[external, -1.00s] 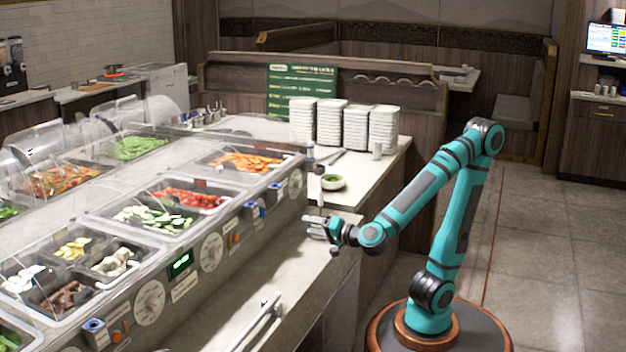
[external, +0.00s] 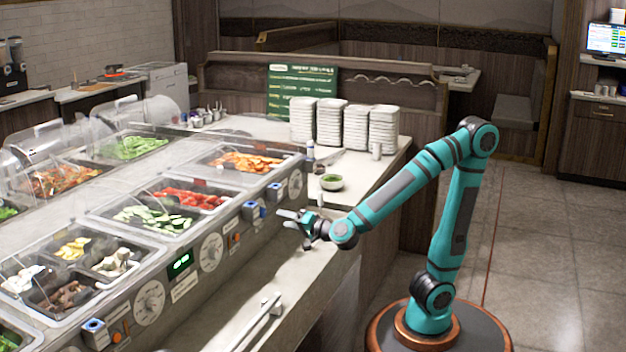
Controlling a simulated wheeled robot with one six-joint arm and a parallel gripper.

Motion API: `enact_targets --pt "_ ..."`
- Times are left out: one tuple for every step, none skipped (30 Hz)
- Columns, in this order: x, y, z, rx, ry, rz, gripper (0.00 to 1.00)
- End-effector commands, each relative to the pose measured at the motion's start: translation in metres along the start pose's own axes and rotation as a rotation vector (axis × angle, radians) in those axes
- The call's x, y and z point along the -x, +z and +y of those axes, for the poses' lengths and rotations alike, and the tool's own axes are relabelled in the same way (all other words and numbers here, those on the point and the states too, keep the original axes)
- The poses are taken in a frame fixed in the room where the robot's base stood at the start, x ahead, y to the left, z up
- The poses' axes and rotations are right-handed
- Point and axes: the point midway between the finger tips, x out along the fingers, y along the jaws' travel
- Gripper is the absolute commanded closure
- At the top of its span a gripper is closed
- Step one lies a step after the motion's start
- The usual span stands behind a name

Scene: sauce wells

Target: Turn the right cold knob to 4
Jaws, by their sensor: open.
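Blue knobs stand on the sloped front panel of the food counter: one (external: 250,210), another (external: 273,192) to its right, and one (external: 94,332) at the lower left. Round pale dials with marks sit along the same panel: one (external: 295,184) at the right end, one (external: 211,252) in the middle and one (external: 149,302) at the left. Their numbers are too small to read, and I cannot tell which control is the right cold knob. My gripper (external: 284,219) is open and empty, its fingers pointing left at the panel, just right of and below the two right blue knobs, apart from them.
A lit green display (external: 180,263) and orange switches sit on the panel. A metal rail (external: 262,322) lies along the ledge. A bowl of greens (external: 331,182) and plate stacks (external: 331,124) stand behind my gripper.

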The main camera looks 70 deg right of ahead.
Motion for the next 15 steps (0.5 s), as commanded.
enact_targets --pt "-0.008 0.000 0.001 0.001 0.003 0.002 0.45" --pt "-0.013 0.000 0.000 0.001 0.002 0.002 0.45" --pt "-0.018 0.000 0.000 0.000 0.002 0.002 0.45" --pt "-0.022 0.000 0.001 0.000 0.002 0.002 0.45" --pt "-0.027 -0.001 0.001 0.001 0.003 0.002 0.45" --pt "-0.033 0.000 0.001 0.002 0.002 0.001 0.45" --pt "-0.037 0.000 0.001 0.002 0.002 0.001 0.45" --pt "-0.042 0.000 0.001 0.000 0.003 0.002 0.45" --pt "-0.048 0.000 0.000 0.000 0.002 0.002 0.45" --pt "-0.051 0.000 0.001 0.001 0.002 0.002 0.45" --pt "-0.055 0.000 0.001 0.001 0.002 0.001 0.45" --pt "-0.061 0.000 0.001 0.001 0.003 0.001 0.45" --pt "-0.064 0.000 0.001 0.001 0.002 0.001 0.45" --pt "-0.067 0.000 0.000 0.000 0.001 0.001 0.45" --pt "-0.071 0.000 0.000 0.000 0.000 0.001 0.45"
